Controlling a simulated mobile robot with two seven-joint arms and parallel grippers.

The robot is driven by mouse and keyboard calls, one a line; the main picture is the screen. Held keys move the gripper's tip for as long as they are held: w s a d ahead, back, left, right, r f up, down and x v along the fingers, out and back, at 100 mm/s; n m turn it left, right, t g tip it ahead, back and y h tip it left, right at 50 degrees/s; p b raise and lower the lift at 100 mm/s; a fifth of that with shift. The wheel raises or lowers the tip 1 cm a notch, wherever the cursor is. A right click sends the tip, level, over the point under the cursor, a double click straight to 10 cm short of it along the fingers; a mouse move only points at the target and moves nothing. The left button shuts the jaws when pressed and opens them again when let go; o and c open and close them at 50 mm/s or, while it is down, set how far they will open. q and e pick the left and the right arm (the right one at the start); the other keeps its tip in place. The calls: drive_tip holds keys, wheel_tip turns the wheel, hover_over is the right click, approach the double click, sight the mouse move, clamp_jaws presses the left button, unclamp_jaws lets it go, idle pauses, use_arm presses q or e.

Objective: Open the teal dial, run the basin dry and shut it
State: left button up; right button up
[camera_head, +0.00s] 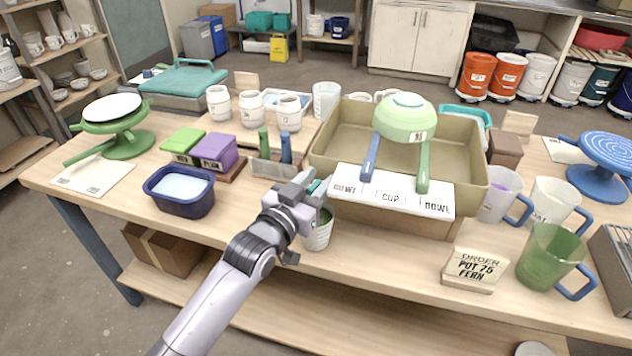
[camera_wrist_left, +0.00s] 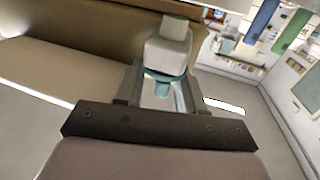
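The basin (camera_head: 330,150) is a large olive tub on a wooden stand at the middle of the table. Its inside is partly hidden by a board and a bowl, so I cannot tell its liquid level. My left gripper (camera_head: 314,190) is at the basin's front left corner. A teal part, apparently the dial (camera_head: 318,186), shows at its fingers. In the left wrist view, the teal dial (camera_wrist_left: 161,89) lies between my fingers (camera_wrist_left: 160,95), below a pale block; the fingers look apart, with contact unclear. A white cup with green inside (camera_head: 318,236) stands below my gripper. My right gripper is out of view.
A labelled white board (camera_head: 392,190) lies across the basin's front, with a green bowl (camera_head: 405,117) above it. A navy tub (camera_head: 180,190) of pale liquid stands left. Several mugs and an order sign (camera_head: 474,268) stand right. The table's front edge is close.

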sight(310, 190)
use_arm(q)
drive_tip(key=shift+f, duration=0.1)
drive_tip(key=shift+s+a, duration=0.25)
drive_tip(key=shift+s, duration=0.2)
drive_tip(key=shift+v, duration=3.05)
